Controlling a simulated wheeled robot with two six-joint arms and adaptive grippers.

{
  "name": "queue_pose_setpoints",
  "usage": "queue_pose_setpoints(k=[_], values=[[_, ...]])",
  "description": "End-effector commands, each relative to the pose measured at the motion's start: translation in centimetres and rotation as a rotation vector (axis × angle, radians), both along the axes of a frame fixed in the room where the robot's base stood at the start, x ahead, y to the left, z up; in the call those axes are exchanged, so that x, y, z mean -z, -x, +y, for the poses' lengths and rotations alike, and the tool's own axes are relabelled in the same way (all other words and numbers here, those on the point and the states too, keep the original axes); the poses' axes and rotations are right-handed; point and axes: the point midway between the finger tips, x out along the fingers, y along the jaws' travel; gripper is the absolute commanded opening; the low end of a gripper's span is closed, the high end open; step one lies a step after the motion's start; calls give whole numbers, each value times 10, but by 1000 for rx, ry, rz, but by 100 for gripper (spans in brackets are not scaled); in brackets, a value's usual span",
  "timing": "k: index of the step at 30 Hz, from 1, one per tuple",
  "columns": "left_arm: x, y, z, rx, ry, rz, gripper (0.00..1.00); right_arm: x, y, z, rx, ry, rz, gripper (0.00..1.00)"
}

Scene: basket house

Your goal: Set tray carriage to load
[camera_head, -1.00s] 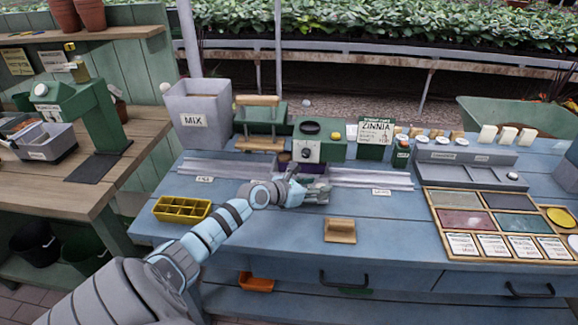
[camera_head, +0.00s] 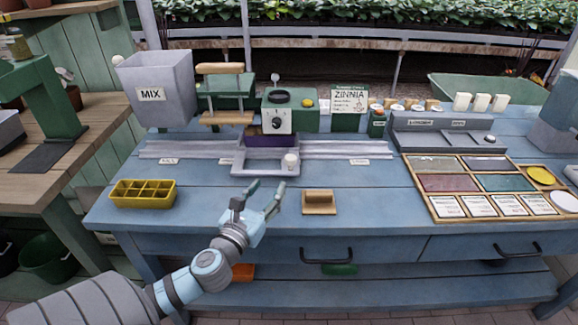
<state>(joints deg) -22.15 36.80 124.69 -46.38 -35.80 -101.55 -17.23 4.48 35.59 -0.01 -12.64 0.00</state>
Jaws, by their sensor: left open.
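The grey tray carriage (camera_head: 246,168) sits on the grey rail (camera_head: 195,149) under the green machine with a dial (camera_head: 277,122). A pale round knob (camera_head: 291,161) stands at its right side. Small labels lie along the rail at its left (camera_head: 168,161), beside the carriage (camera_head: 225,161) and to the right (camera_head: 360,161); I cannot read them clearly. My left gripper (camera_head: 266,188) is open and empty, in front of the carriage and apart from the knob, with its fingers pointing toward it. My right gripper is not in view.
A yellow cell tray (camera_head: 143,194) lies at the left front, and a wooden block with a handle (camera_head: 319,203) right of my gripper. The MIX bin (camera_head: 155,85) stands behind left. A wooden organiser with cards (camera_head: 430,207) fills the right. Blue bench top is clear between.

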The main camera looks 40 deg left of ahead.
Motion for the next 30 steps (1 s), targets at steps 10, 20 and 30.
queue_pose_setpoints(k=[10, 20, 30], values=[[-5, -93, 17, 10, 4, -9, 46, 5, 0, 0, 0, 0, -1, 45], [-5, -135, 31, 7, -2, -6, 46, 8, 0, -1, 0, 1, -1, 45], [-5, -135, 32, 6, -3, -7, 30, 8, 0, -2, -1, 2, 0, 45]])
